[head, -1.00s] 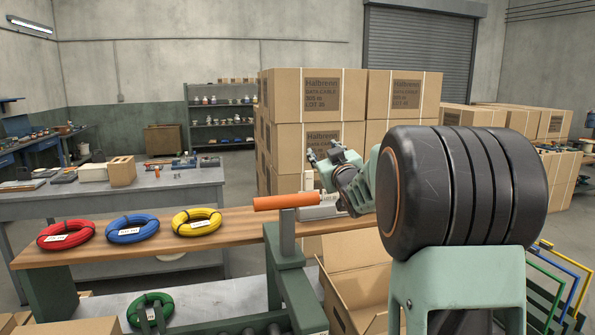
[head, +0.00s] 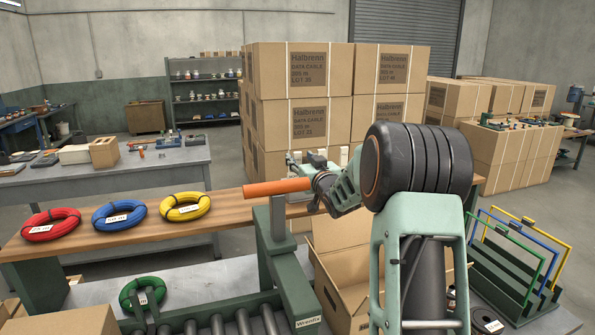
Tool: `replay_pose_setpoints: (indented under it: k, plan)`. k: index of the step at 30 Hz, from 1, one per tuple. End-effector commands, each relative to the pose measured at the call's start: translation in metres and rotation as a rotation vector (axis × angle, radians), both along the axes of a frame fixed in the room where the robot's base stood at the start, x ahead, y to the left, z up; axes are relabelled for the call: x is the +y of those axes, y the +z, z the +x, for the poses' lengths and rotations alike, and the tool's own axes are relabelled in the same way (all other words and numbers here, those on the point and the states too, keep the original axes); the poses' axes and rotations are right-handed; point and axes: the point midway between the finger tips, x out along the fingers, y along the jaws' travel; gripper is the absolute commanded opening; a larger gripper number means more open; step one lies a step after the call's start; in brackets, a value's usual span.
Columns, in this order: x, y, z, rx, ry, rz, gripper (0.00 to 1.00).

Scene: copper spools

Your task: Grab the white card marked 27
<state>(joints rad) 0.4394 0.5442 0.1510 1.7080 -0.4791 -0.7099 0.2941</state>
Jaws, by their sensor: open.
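I cannot make out a white card with a readable 27. White tags lie on the red coil (head: 66,219), blue coil (head: 137,212) and yellow coil (head: 204,200) on the wooden bench; their print is too small to read. A green coil (head: 127,293) with a small pale tag lies on the lower grey surface. A dark round thing (head: 482,313) at bottom right carries a whitish patch. My gripper (head: 293,163) is open, above the bench by the orange bar, in front of the stacked boxes. It is small and partly hidden by my arm; I see nothing held.
An open cardboard box (head: 330,290) sits beside the rollers (head: 215,325). Stacked cartons (head: 300,85) rise behind. A rack of coloured frames (head: 520,250) stands at right. The bench between the yellow coil and the bar is clear.

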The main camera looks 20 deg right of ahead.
Motion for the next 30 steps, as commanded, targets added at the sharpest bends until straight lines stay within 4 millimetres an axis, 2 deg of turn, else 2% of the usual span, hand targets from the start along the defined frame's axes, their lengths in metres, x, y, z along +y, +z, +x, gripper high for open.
replay_pose_setpoints:
  k: [4, 9, 18, 27, 30]
  plan:
    - [-0.001, 0.003, 0.021, 0.000, 0.002, 0.001, 0.41]
    - [-0.001, 0.003, 0.035, 0.000, 0.001, 0.000, 0.41]
    - [-0.001, 0.002, 0.038, 0.000, 0.000, -0.001, 0.40]
    - [-0.001, 0.002, 0.037, 0.000, 0.000, -0.001, 0.06]
    - [-0.001, 0.002, 0.037, -0.001, 0.000, -0.001, 0.06]
